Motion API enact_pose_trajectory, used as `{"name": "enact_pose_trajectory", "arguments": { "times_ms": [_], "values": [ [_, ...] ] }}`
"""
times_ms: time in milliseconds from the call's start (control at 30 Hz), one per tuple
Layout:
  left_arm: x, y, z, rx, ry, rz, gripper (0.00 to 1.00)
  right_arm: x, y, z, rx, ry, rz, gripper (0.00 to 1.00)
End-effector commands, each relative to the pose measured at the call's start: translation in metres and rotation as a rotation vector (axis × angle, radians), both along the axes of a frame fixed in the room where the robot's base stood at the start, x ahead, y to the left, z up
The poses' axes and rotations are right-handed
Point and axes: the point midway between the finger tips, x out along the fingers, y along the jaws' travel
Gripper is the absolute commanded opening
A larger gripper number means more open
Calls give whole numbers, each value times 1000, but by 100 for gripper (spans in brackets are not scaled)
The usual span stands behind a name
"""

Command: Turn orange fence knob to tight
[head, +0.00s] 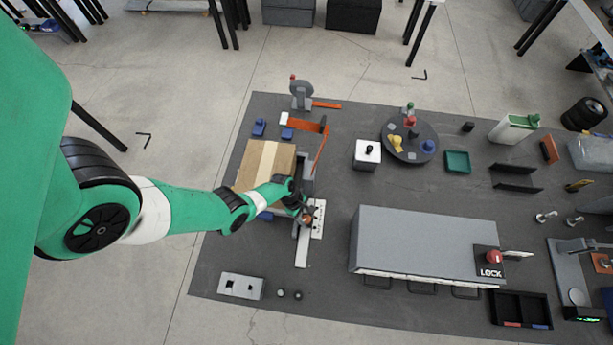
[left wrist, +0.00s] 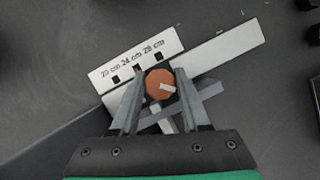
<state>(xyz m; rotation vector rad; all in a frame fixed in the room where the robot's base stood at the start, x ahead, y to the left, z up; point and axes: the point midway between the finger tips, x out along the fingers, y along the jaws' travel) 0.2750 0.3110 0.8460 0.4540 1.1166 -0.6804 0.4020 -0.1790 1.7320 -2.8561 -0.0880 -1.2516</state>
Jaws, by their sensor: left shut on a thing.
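The orange fence knob (left wrist: 159,84) is round with a pale pointer mark, and it sits between the fingers of my left gripper (left wrist: 160,100) in the left wrist view. The gripper is shut on the knob. A white scale plate (left wrist: 135,58) marked 20 cm, 24 cm and 28 cm lies just beyond it, and a pale bar (left wrist: 228,51) extends to the upper right. In the head view my left gripper (head: 304,214) is at the fence beside the wooden board (head: 264,162), and its hand partly hides the knob. My right gripper is not in view.
A grey cabinet (head: 425,240) with a LOCK block (head: 490,270) stands to the right. A dark turntable (head: 410,150) and a white block (head: 367,154) are behind it. The mat between fence and cabinet is mostly clear.

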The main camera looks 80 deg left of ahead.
Motion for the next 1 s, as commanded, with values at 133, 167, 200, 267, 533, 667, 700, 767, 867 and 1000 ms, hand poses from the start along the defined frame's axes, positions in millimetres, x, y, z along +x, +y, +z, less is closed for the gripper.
{"name": "enact_pose_trajectory", "arguments": {
  "times_ms": [133, 167, 200, 267, 533, 667, 700, 767, 867, 1000],
  "values": [
    [0, 0, 0, -2, 1, -136, 0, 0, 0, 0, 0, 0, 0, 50],
    [1, 1, 0, -1, 1, -165, 0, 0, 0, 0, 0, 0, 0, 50],
    [1, 1, -1, -1, 1, -203, 0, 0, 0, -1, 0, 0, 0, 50],
    [1, 0, -1, -1, 2, -260, 0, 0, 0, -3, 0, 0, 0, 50],
    [1, 0, -3, 0, 0, -508, 0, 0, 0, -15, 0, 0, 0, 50],
    [1, 0, -3, 1, 0, -608, 0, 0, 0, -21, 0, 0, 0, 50],
    [0, 0, -3, 2, -1, -635, 0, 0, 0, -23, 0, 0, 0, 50],
    [0, 0, -2, 2, -1, -670, 0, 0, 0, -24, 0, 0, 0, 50],
    [0, 0, -2, 5, -1, -720, 0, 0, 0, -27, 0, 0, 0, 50],
    [-1, -1, -1, 7, -2, -767, 0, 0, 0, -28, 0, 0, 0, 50]
  ]
}}
